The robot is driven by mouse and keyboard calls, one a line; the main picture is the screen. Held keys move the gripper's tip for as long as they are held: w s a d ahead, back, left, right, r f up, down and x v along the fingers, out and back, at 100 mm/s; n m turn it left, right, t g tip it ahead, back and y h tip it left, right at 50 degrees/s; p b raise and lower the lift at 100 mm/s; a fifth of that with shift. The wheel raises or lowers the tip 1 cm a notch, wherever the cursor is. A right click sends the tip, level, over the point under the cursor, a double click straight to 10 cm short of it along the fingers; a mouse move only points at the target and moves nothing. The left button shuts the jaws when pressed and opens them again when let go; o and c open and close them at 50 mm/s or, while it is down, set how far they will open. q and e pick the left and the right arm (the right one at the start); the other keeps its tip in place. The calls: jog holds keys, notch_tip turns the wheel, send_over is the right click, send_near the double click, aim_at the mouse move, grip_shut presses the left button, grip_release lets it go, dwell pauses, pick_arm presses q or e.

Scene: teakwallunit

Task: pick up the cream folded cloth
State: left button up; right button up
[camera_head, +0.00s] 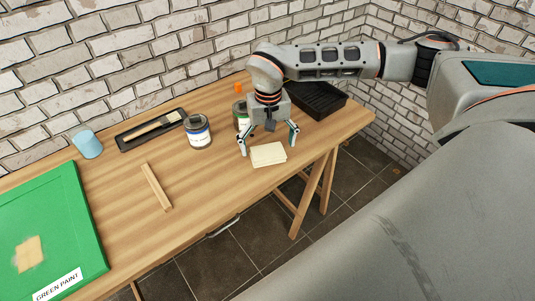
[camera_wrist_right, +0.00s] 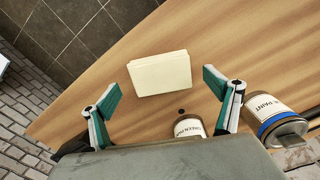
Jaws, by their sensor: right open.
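The cream folded cloth (camera_head: 268,155) lies flat on the wooden table near its front edge, right of the middle. In the right wrist view the cloth (camera_wrist_right: 160,73) lies ahead of the fingers, and bare wood shows around it. My right gripper (camera_head: 269,143) is open and points down just behind the cloth. In the wrist view its green-tipped fingers (camera_wrist_right: 163,88) are spread wide with nothing between the tips that I can see them touch. My left gripper does not show in either view.
A wood strip (camera_head: 156,187), blue cup (camera_head: 88,144), brush tray (camera_head: 152,129) and green board (camera_head: 60,225) lie left.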

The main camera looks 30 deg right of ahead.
aim_at(268, 151)
jog(key=shift+f, duration=1.3)
jog(key=c, duration=1.2)
jog(key=shift+w+r, duration=0.1)
notch_tip(268, 151, up, 20)
jog(key=shift+f+p, duration=0.1)
jog(key=shift+p, duration=0.4)
jog(key=shift+o, duration=1.3)
jog(key=shift+a, duration=0.1)
jog(key=shift+c, duration=0.6)
